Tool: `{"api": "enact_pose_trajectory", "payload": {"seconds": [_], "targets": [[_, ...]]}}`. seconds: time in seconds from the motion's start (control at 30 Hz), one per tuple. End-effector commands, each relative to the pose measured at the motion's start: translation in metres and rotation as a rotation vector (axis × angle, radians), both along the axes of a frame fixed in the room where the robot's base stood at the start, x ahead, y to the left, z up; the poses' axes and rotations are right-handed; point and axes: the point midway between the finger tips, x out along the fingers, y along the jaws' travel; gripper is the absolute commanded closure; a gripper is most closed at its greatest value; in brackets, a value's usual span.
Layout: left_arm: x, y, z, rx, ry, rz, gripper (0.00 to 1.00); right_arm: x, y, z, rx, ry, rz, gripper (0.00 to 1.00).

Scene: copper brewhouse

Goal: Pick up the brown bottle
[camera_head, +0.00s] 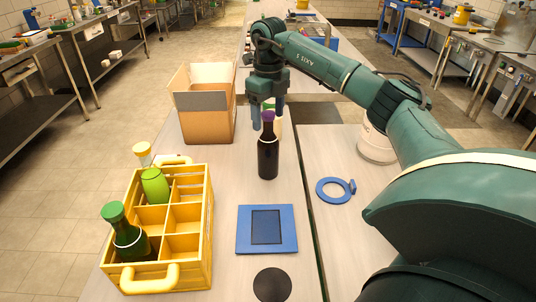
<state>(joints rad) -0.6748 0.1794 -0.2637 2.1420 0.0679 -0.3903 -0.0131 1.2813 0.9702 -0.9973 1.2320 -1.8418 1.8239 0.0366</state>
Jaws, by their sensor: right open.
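The dark brown bottle (268,158) with a purple cap stands upright on the grey table, right of the yellow crate. My right gripper (267,115) points down at the bottle's top, its fingers apart. One finger shows just left of the cap and the other behind it to the right. I cannot tell whether either finger touches the bottle. My left gripper is not in view.
The yellow divided crate (207,220) holds several bottles and has empty compartments. An open cardboard box (206,124) stands behind it. A blue square pad (245,243), a black disc (272,285), a blue ring (321,194) and a white bucket (376,147) are nearby.

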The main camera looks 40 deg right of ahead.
Motion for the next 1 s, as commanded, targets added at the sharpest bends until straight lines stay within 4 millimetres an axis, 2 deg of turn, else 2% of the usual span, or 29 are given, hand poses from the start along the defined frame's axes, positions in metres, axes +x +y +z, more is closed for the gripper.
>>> {"api": "enact_pose_trajectory", "payload": {"seconds": [0.37, 0.67, 1.0], "targets": [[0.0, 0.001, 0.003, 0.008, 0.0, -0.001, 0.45, 0.003, -0.002, -0.048, 0.0, 0.002, 0.002, 0.3], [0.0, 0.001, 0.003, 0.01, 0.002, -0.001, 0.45, 0.003, -0.002, -0.052, 0.0, 0.0, 0.002, 0.3], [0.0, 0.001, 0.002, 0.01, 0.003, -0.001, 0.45, 0.003, -0.002, -0.052, 0.0, 0.0, 0.001, 0.58]]}}
